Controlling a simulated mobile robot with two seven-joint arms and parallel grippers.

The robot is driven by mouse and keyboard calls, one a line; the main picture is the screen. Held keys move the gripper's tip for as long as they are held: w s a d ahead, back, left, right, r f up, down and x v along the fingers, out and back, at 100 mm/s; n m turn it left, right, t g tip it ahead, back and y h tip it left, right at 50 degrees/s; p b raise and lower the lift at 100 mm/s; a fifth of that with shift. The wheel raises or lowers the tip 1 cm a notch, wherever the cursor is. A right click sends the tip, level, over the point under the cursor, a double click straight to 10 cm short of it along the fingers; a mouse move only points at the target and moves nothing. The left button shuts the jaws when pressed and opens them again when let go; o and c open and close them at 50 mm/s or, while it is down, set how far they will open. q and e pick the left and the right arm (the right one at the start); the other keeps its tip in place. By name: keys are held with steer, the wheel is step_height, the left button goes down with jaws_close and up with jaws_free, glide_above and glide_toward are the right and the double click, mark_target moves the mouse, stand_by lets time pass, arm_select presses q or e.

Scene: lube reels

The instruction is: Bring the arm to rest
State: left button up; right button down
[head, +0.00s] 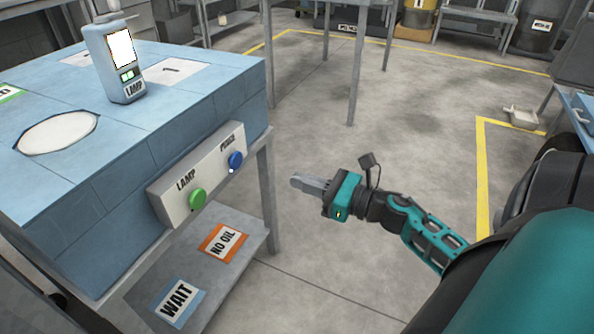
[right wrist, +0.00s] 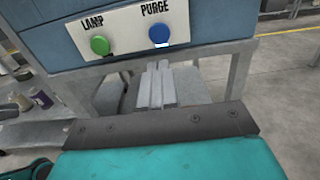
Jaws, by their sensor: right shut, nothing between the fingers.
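My right gripper (head: 298,183) is shut and empty. In the head view it hangs in free air over the floor, to the right of the blue bench (head: 95,180), and points left toward it. In the right wrist view its closed fingers (right wrist: 158,85) show below the button panel. The panel (head: 165,200) on the bench front carries a green LAMP button (head: 198,199) and a blue PURGE button (head: 236,160). The gripper is apart from both buttons; they also show in the right wrist view, green (right wrist: 100,45) and blue (right wrist: 159,34). My left gripper is not in view.
A lamp device (head: 115,62) with a white screen stands on the bench top near a white round patch (head: 57,132). NO OIL (head: 223,243) and WAIT (head: 177,302) cards lie on the lower shelf. Open concrete floor (head: 400,110) lies behind the arm; a table leg (head: 357,70) stands beyond.

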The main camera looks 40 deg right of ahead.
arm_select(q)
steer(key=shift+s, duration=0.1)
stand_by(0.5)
arm_select(e)
steer(key=s+a+f+n+g+h, duration=0.1)
steer(key=s+a+f+n+g, duration=0.15)
steer(key=a+n, duration=0.7)
steer(key=s+a+f+n+g+h, duration=0.1)
steer(key=s+a+f+n+h, duration=0.2)
steer(key=n, duration=1.1)
steer(key=s+a+f+n+g, duration=0.2)
steer(key=a+f+n, duration=0.2)
steer(key=a+n, duration=0.6)
arm_select(q)
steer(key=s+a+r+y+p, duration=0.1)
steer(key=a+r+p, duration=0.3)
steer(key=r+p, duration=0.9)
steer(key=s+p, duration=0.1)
steer(key=p, duration=0.6)
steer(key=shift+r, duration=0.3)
arm_select(e)
steer(key=s+d+r, duration=0.1)
steer(key=d+r, duration=0.1)
steer(key=r, duration=0.4)
steer(key=s+d+r+h, duration=0.1)
steer(key=d+r, duration=0.2)
steer(key=r, duration=0.4)
steer(key=shift+s, duration=0.4)
